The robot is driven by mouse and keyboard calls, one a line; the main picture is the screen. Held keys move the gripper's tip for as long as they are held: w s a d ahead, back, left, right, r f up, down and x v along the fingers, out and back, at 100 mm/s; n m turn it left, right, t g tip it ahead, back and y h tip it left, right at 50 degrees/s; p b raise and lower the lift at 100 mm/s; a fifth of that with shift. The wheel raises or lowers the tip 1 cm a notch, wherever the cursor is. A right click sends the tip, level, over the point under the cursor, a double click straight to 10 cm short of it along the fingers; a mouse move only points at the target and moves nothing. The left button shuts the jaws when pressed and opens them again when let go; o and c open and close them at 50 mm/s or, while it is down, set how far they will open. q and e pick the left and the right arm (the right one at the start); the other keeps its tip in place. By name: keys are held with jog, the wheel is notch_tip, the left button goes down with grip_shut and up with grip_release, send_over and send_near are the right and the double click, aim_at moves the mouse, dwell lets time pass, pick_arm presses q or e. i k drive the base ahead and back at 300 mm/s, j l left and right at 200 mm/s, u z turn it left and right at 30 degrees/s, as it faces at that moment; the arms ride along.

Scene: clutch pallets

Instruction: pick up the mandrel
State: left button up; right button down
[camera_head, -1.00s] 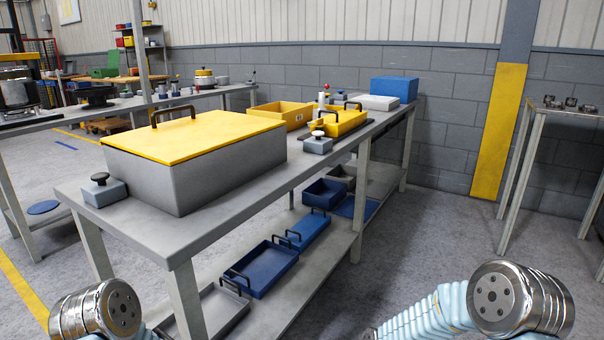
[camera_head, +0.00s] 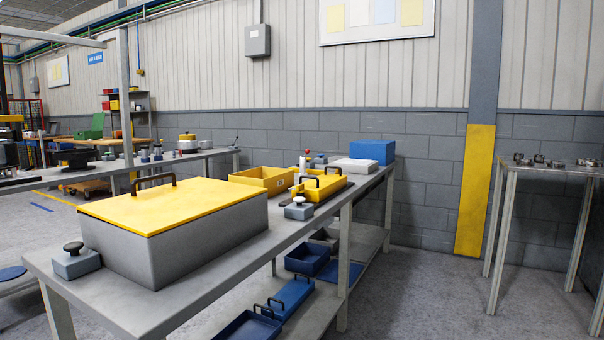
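I cannot make out for sure which thing is the mandrel. A small upright pale piece with a red top (camera_head: 303,163) stands by the yellow open tray (camera_head: 327,188) on the near grey workbench (camera_head: 205,278). Two grey blocks with knobs also stand on this bench: one with a black knob (camera_head: 75,264) at the near left corner, one with a pale knob (camera_head: 298,210) at the right edge. Neither of my grippers shows in the head view.
A large grey box with a yellow lid (camera_head: 170,212) fills much of the near bench. A yellow bin (camera_head: 262,178) and a blue box (camera_head: 373,151) stand behind it. Blue trays (camera_head: 290,297) sit on the lower shelf. A small table (camera_head: 552,170) stands right, with open floor between.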

aim_at(303, 160)
jog(key=k, duration=0.15)
jog(key=k+z, duration=0.25)
jog(key=z, duration=0.25)
jog(key=k+l+z, duration=0.15)
jog(key=z, duration=0.35)
jog(key=i+z, duration=0.1)
jog(key=i, duration=0.45)
jog(key=i+j+z, duration=0.1)
jog(key=i, duration=0.4)
jog(key=i+j, duration=0.25)
jog(key=i, duration=2.8)
